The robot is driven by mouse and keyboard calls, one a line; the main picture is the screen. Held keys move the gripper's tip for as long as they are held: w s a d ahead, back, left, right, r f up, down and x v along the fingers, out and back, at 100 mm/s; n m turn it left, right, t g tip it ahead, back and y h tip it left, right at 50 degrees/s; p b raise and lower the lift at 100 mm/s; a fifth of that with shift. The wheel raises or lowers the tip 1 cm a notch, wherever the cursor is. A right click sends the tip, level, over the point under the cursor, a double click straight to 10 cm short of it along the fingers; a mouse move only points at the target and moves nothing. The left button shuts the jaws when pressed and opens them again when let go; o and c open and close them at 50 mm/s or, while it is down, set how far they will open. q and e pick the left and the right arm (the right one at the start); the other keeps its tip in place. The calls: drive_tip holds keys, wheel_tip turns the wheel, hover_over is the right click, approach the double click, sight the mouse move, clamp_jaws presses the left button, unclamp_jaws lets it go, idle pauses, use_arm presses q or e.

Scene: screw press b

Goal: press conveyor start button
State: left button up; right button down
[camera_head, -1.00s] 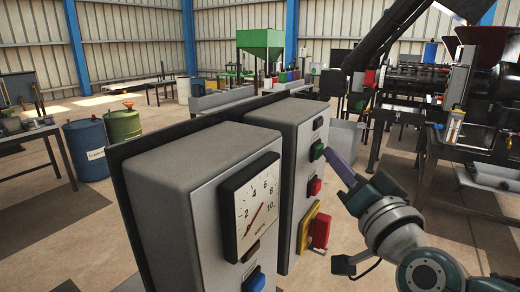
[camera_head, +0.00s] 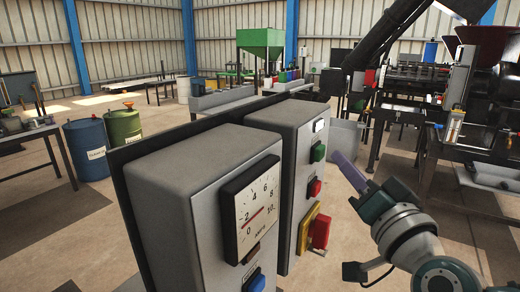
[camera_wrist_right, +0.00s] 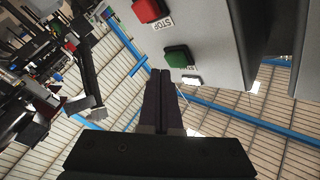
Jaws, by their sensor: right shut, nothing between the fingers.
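The green button (camera_head: 319,152) sits on the front of the rear grey control box (camera_head: 286,122), above a red button (camera_head: 315,187). A small white lamp (camera_head: 319,125) above the green button is bright. In the right wrist view the green button (camera_wrist_right: 178,57) lies close to the fingertips, and the red button (camera_wrist_right: 149,10) bears a STOP label. My right gripper (camera_head: 338,156) has its purple fingers shut and empty. It stands just right of the green button, with a visible gap between them in the head view. My left gripper is not in view.
A red switch handle on a yellow plate (camera_head: 306,228) sits low on the rear box. The nearer box (camera_head: 175,185) carries a gauge (camera_head: 249,208) and a blue button (camera_head: 255,281). Dark machinery (camera_head: 420,80) stands behind my right arm. Open floor lies at left.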

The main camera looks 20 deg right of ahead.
drive_tip(key=shift+s+d+p, duration=0.5)
drive_tip(key=shift+s+d, duration=1.15)
drive_tip(key=shift+s, duration=0.25)
drive_tip(key=shift+a, duration=0.1)
